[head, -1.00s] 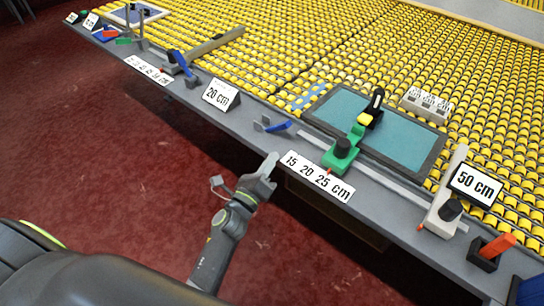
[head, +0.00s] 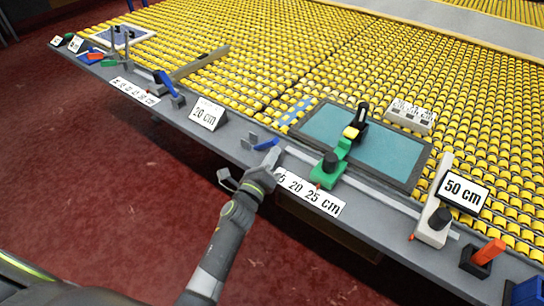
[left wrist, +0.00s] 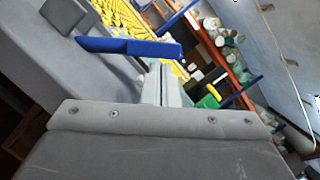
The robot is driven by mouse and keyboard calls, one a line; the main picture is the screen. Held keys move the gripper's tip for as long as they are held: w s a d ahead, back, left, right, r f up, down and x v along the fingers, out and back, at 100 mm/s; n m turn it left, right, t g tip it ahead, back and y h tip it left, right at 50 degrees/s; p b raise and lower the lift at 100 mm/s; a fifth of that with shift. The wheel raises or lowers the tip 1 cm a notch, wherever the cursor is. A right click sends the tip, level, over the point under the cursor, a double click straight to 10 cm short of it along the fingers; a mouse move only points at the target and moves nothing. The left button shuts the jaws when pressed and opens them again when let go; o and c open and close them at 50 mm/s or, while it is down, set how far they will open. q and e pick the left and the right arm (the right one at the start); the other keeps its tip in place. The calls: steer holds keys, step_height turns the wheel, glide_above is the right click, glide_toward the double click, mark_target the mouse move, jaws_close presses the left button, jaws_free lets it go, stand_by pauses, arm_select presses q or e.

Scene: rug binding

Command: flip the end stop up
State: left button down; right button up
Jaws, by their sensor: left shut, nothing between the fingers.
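A small blue flap (head: 266,144), which looks like the end stop, lies low and nearly flat beside a grey bracket (head: 249,141) on the grey rail. It shows large as a blue bar in the left wrist view (left wrist: 130,47), left of and beyond the fingers. My left gripper (head: 274,155) is shut and empty at the rail's front edge, just in front of the flap's right end. Its fingers show together in the left wrist view (left wrist: 161,84). I cannot tell whether they touch the flap. My right gripper is not in view.
A "20 cm" sign (head: 207,114) and another blue lever (head: 165,83), raised, stand to the left. Yellow rollers (head: 270,50) fill the table behind.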

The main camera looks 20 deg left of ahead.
arm_select(q)
steer(key=shift+r, duration=0.1)
steer(key=shift+w+a+r+n+p, duration=0.15)
steer(key=shift+r+n+p, duration=0.2)
steer(key=shift+n+p, duration=0.25)
steer(key=shift+r, duration=0.1)
steer(key=shift+a+r+p, duration=0.1)
steer(key=shift+r+p, duration=0.25)
steer(key=shift+p, duration=0.25)
steer(key=r+n+p, duration=0.1)
steer(key=p, duration=0.1)
steer(key=a+r+n+p, duration=0.1)
steer(key=n+p, duration=0.1)
steer(key=a+r+n+y+p, duration=0.1)
steer(key=p, duration=0.1)
steer(key=shift+w+a+r+g, duration=0.15)
steer(key=shift+w+r+g, duration=0.1)
steer(key=shift+w+g, duration=0.15)
steer(key=w+a+r+n+g+p, duration=0.1)
steer(key=w+a+n+p, duration=0.3)
steer(key=a+n+p, duration=0.3)
steer(key=shift+w+a+n+g+y+p, duration=0.25)
steer(key=shift+a+p, duration=0.35)
steer(key=shift+a, duration=1.9)
steer(key=shift+s+r, duration=0.1)
